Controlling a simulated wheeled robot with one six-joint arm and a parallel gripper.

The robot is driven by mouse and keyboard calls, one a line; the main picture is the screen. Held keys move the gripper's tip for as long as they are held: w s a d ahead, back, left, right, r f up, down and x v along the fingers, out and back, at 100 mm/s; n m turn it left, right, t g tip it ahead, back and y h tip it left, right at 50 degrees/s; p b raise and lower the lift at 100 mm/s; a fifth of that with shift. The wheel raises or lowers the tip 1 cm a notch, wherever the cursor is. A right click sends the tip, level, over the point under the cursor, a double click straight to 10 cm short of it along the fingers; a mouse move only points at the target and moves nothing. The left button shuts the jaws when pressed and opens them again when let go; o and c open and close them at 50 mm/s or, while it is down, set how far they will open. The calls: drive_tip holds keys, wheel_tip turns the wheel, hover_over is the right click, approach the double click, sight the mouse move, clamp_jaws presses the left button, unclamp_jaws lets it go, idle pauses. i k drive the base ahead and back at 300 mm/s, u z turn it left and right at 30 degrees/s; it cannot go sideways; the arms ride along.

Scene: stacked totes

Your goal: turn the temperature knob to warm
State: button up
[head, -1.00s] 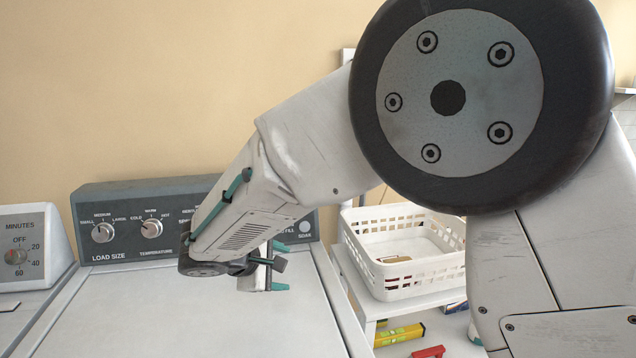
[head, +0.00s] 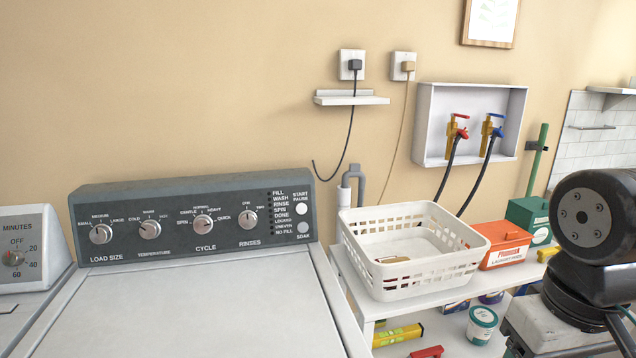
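The temperature knob (head: 150,230) is a round silver dial on the dark control panel (head: 170,195) of the white washer. It is second from the left, above the label TEMPERATURE. Small labels COLD, a middle one and HOT arc over it. The dial is too small here to tell for sure which label its mark points at. Nothing touches or covers the knob. My gripper is outside the view; only part of my arm shows at the right edge, far from the panel.
Load size (head: 101,234), cycle (head: 200,222) and rinses (head: 248,219) knobs share the panel. The washer lid (head: 200,310) is clear. Right of it stand a white basket (head: 410,270), an orange box (head: 500,245) and a green box (head: 530,215). A timer knob (head: 13,258) is at far left.

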sight(150, 229)
drive_tip(key=u, duration=1.3)
drive_tip(key=k, duration=0.5)
drive_tip(key=u, duration=1)
drive_tip(key=i, duration=0.8)
drive_tip(key=z, duration=2.3)
